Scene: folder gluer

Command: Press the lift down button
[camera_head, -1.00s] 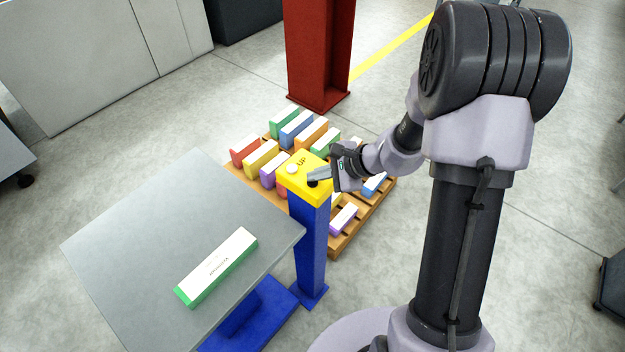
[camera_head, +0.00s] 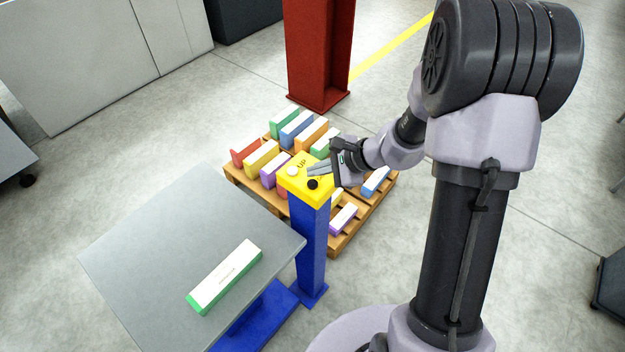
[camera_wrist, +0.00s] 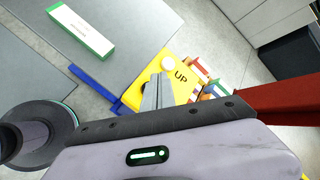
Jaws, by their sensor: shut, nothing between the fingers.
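A yellow button box (camera_head: 312,197) tops a blue post. It carries a white button (camera_head: 292,171) beside the word UP and a black button (camera_head: 312,184) at its near edge. The black button's own label cannot be read. My gripper (camera_head: 310,169) has its fingers together and empty. Its tips are just above the box, behind the black button in the head view and apart from it.
A grey lift table (camera_head: 160,235) on a blue base stands left of the post, with a white-and-green carton (camera_head: 225,277) on it. Behind the post is a wooden pallet (camera_head: 338,246) with several coloured cartons. A red column (camera_head: 318,60) stands farther back.

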